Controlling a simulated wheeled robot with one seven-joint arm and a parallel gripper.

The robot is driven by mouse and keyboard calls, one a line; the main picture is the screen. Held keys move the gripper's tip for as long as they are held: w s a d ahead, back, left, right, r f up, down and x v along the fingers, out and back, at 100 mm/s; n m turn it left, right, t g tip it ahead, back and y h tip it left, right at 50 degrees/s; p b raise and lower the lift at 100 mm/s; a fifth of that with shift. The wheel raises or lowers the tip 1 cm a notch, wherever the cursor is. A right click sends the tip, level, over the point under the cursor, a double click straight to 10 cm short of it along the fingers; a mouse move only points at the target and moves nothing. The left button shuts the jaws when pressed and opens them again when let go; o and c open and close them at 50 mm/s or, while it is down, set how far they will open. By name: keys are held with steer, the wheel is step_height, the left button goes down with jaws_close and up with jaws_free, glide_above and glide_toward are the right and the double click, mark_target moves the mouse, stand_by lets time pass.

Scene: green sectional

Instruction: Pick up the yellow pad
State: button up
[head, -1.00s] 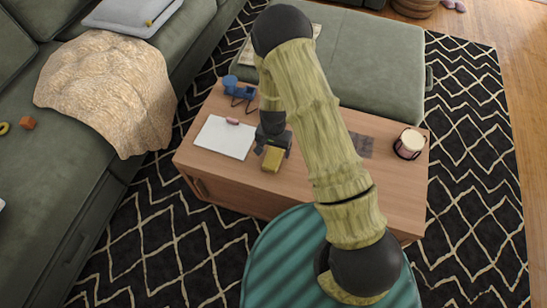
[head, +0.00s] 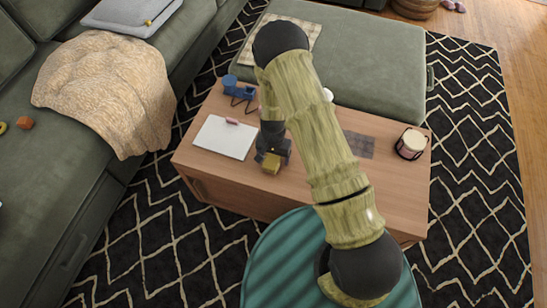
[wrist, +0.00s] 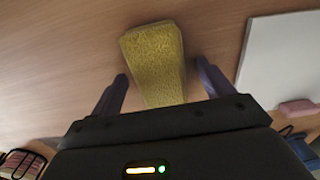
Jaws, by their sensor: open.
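The yellow pad (head: 271,167) lies on the wooden coffee table (head: 330,190), near its front edge and right of a white sheet. In the head view my gripper (head: 273,154) is right over the pad and hides part of it. In the wrist view the yellow pad (wrist: 155,65) is a textured block, its near end between the two dark fingers of my gripper (wrist: 160,87). The fingers are apart, with a gap on each side of the pad. Whether they are down at the pad's height I cannot tell.
A white sheet (head: 225,138) with a pink item (head: 232,121) lies left of the pad. A blue object (head: 240,90) stands at the table's back left. A dark mat (head: 358,145) and a pink-and-white cup-like thing (head: 411,144) are to the right. A green sofa (head: 60,190) is at left.

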mark_target(273, 156)
steer(key=c, duration=1.1)
steer(key=shift+r, duration=0.1)
steer(key=shift+c, duration=0.2)
step_height(273, 156, up, 10)
steer(key=shift+f+p, duration=0.1)
steer(key=shift+p, duration=1.1)
